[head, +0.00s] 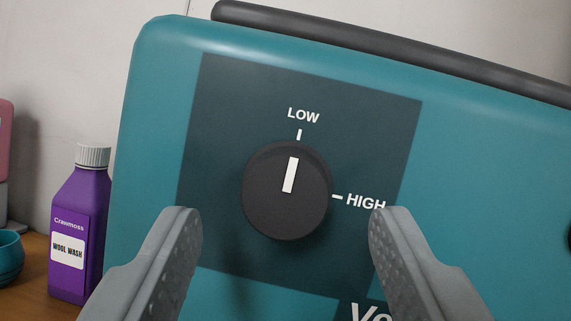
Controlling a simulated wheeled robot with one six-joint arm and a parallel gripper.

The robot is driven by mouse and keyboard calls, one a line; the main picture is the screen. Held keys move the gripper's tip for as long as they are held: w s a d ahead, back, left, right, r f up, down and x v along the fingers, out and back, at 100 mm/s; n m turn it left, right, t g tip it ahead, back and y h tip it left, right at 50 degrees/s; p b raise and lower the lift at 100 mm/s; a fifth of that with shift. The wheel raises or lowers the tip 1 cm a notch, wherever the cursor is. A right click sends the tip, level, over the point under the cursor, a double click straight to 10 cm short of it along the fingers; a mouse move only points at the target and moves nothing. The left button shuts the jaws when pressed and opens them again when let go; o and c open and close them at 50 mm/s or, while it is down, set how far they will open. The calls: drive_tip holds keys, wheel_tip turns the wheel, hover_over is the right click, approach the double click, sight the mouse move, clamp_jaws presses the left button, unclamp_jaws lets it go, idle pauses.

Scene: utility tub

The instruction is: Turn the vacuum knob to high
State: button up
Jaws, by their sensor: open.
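The vacuum knob (270,205) is a round black dial with a white pointer bar, on a dark panel (225,120) of the teal vacuum (485,180). Its pointer is turned up toward the LOW mark (303,116). The HIGH mark (364,201) is to the right of the knob. My gripper (285,220) is open, with one grey finger to the left of the knob and one to the right. A gap shows between each finger and the knob in the picture, and the right fingertip partly overlaps the HIGH label.
A purple wool wash bottle (80,220) stands on the wooden surface (30,290) to the left, with a teal bowl (8,257) and a pink object (5,150) at the left edge. A dark grey bar (400,50) runs along the vacuum's top.

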drive_tip(key=shift+x, duration=1)
drive_tip(key=shift+c, duration=0.4)
drive_tip(key=c, duration=0.9)
